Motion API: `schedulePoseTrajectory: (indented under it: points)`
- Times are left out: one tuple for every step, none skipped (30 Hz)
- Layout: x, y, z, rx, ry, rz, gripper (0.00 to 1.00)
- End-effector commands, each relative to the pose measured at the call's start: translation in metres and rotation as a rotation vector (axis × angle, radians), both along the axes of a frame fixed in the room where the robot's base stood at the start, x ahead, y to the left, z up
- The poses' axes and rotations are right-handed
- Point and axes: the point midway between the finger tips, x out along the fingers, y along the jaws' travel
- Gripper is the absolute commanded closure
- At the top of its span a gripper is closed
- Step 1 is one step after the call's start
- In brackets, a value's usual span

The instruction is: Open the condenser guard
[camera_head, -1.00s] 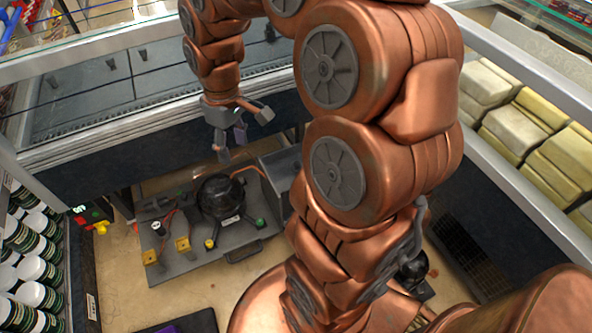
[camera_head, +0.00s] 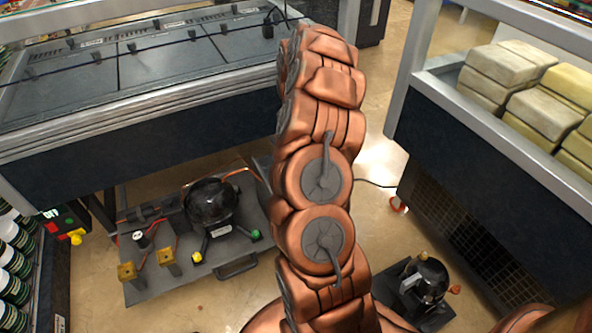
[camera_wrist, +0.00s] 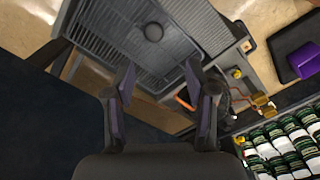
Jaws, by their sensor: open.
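In the wrist view, the condenser guard (camera_wrist: 172,52) is a grey slatted panel with a round dark knob (camera_wrist: 153,31) on its face. It lies beyond my gripper (camera_wrist: 159,76), whose two dark fingers are spread apart with nothing between them. The fingertips overlap the guard's near edge in the picture; I cannot tell whether they touch it. The knob appears beyond and between the fingertips. Whether the guard is slightly ajar cannot be told. In the head view my arm hides the gripper and most of the guard.
The unit's grey baseplate (camera_head: 140,291) carries a black compressor (camera_head: 210,202), brass fittings and copper tubing. A smaller pump (camera_head: 428,280) stands to the right. Display cases (camera_head: 130,150) border the floor. The wrist view shows bottles (camera_wrist: 285,145) and a purple object (camera_wrist: 303,60).

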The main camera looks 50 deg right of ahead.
Motion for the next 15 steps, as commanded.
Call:
schedulePoseTrajectory:
  points:
    - [-0.002,-0.006,-0.009,-0.003,0.002,-0.002,0.44]
    - [-0.002,-0.008,-0.010,-0.004,0.002,-0.002,0.44]
    - [-0.003,-0.010,-0.012,-0.006,0.003,-0.001,0.44]
    - [-0.003,-0.011,-0.013,-0.006,0.003,0.000,0.44]
    - [-0.003,-0.012,-0.015,-0.006,0.004,0.000,0.44]
    - [-0.003,-0.012,-0.016,-0.006,0.004,0.000,0.44]
    - [-0.003,-0.012,-0.018,-0.006,0.004,0.000,0.44]
    - [-0.004,-0.012,-0.020,-0.006,0.004,0.000,0.44]
    - [-0.003,-0.012,-0.023,-0.006,0.004,0.000,0.44]
    - [-0.003,-0.012,-0.026,-0.006,0.004,0.000,0.44]
    - [-0.003,-0.012,-0.029,-0.006,0.004,0.000,0.44]
    - [-0.003,-0.012,-0.034,-0.006,0.004,-0.001,0.44]
    - [-0.003,-0.012,-0.038,-0.007,0.002,-0.001,0.44]
    - [-0.003,-0.012,-0.043,-0.007,0.002,-0.001,0.44]
    - [-0.003,-0.012,-0.049,-0.007,0.003,-0.001,0.44]
